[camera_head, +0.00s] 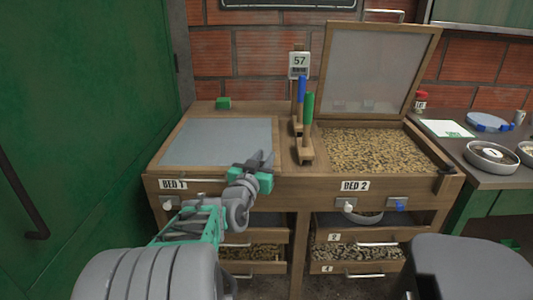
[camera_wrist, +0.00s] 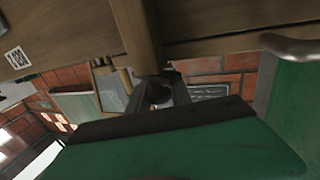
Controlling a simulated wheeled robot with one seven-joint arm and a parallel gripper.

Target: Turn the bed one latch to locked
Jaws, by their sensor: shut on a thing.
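Bed one, with its label (camera_head: 173,184) on the front board, is at the left with its grey mesh lid (camera_head: 215,142) lying closed. My gripper (camera_head: 262,163) is at the front right corner of bed one. In the wrist view its dark fingers (camera_wrist: 154,90) close around the end of a wooden bar (camera_wrist: 140,40), which I take to be the bed one latch. The head view does not show the latch clearly, as my gripper covers it, so its angle is hard to tell.
Bed two (camera_head: 355,185) has its lid (camera_head: 370,70) raised and holds beans. Green (camera_head: 307,110) and blue (camera_head: 301,90) handled tools stand between the beds. A green door (camera_head: 90,120) is close on the left. A side table (camera_head: 490,150) is at the right.

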